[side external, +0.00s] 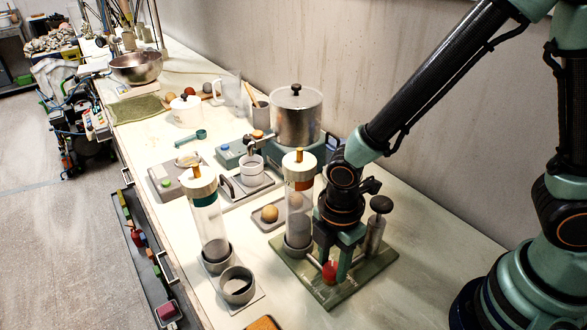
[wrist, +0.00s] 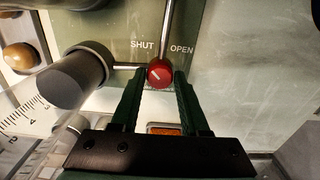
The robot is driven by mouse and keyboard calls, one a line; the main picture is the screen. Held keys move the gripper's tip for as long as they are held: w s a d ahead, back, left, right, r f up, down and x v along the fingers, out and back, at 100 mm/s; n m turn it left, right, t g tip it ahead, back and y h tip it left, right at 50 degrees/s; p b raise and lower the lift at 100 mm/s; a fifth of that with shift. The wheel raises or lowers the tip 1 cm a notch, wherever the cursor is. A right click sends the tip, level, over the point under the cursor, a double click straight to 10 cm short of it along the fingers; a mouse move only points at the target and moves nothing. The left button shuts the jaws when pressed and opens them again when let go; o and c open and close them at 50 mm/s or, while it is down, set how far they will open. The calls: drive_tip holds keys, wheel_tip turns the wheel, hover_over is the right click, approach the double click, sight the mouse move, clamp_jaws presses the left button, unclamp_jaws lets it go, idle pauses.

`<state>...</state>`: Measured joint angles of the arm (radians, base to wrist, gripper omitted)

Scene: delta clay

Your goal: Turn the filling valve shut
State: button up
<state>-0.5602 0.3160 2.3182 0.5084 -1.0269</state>
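The red valve knob (wrist: 160,74) sits on a green panel, below the printed words SHUT and OPEN. A small pale mark shows on its face; I cannot tell its exact direction. One thin metal rod runs up from the knob between the two words, and another runs left to a grey cylinder. My gripper (wrist: 160,76) has its two green fingers on either side of the knob, with narrow gaps, and looks open. In the side view, my gripper (side external: 334,265) points down at the green base plate (side external: 376,268), beside the red knob (side external: 329,270).
A clear tube with a white cap (side external: 299,168) stands on the base plate just left of my gripper. A dark-knobbed metal cylinder (side external: 376,230) is close on the right. Another capped tube (side external: 205,205) and a grey ring cup (side external: 237,285) stand farther left. Bench right of the plate is clear.

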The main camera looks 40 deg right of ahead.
sight(332, 266)
drive_tip(key=shift+o, duration=1.1)
wheel_tip(332, 266, up, 12)
drive_tip(key=shift+r, duration=0.1)
drive_tip(key=w+d+r+m+t, duration=0.1)
drive_tip(key=d+r+m, duration=0.3)
drive_tip(key=d+m, duration=0.4)
drive_tip(key=w+d+r+m+t, duration=0.1)
drive_tip(key=d+r+m+t, duration=0.3)
drive_tip(key=d+m, duration=0.4)
drive_tip(key=shift+d+r+m+t, duration=0.3)
drive_tip(key=shift+r+m, duration=0.35)
drive_tip(key=shift+m, duration=0.45)
drive_tip(key=shift+w, duration=0.1)
